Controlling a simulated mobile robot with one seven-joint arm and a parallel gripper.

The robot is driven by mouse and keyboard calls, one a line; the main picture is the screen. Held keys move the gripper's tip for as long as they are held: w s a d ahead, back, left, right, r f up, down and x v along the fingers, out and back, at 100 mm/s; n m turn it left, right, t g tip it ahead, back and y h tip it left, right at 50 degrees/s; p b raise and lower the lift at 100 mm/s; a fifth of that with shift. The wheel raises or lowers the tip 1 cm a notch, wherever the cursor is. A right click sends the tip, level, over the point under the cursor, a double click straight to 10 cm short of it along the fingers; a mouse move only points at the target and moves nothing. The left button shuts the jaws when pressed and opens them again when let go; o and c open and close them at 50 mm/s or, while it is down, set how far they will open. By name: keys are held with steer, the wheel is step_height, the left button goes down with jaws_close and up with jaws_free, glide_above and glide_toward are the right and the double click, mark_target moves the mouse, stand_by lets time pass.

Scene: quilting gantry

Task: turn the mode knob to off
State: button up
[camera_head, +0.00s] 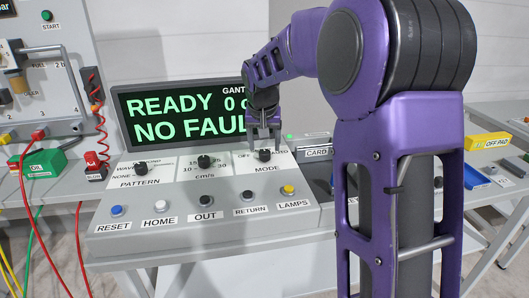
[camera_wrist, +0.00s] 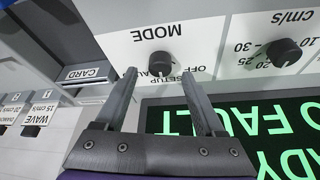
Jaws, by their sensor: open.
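The mode knob (camera_head: 264,155) is a small black round knob on the sloped grey control panel, above the word MODE. In the wrist view the mode knob (camera_wrist: 161,64) appears upside down, with OFF and SETUP printed beside it and a further label partly covered. I cannot tell clearly where its pointer sits. My gripper (camera_head: 264,142) is over the knob, pointing down. In the wrist view my gripper (camera_wrist: 159,74) is open, with one fingertip on each side of the knob and visible gaps. I cannot tell how far above the panel the tips are.
The speed knob (camera_head: 204,161) and pattern knob (camera_head: 141,168) sit left of the mode knob. A row of buttons, including the yellow lamps button (camera_head: 288,189), lies in front. The display (camera_head: 180,115) stands close behind. A card slot unit (camera_head: 318,152) is at right.

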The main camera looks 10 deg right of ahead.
mark_target(265, 152)
steer(key=shift+x, duration=1.55)
steer(key=shift+c, duration=0.2)
jaws_close()
